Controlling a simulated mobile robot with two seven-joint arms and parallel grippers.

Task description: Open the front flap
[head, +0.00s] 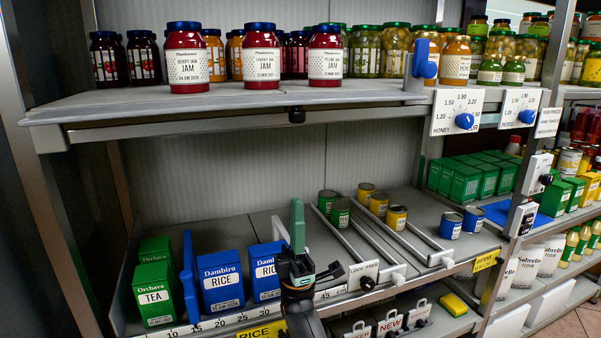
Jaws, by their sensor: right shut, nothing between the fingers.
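My right gripper (296,266) is dark with teal parts and comes in from the bottom centre, in front of the lower shelf's front edge. It is shut and empty. An upright green piece (297,224) shows right above it; I cannot tell whether they touch. I cannot make out for sure which part is the front flap. The lower shelf's front edge carries a number scale (222,321), partly hidden by my gripper. My left gripper is out of view.
Blue rice boxes (222,282), a blue upright divider (189,278) and green tea boxes (154,292) stand left of my gripper. Cans (340,213) and sloping rails (350,237) are to the right. The upper shelf (200,101) with jars overhangs.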

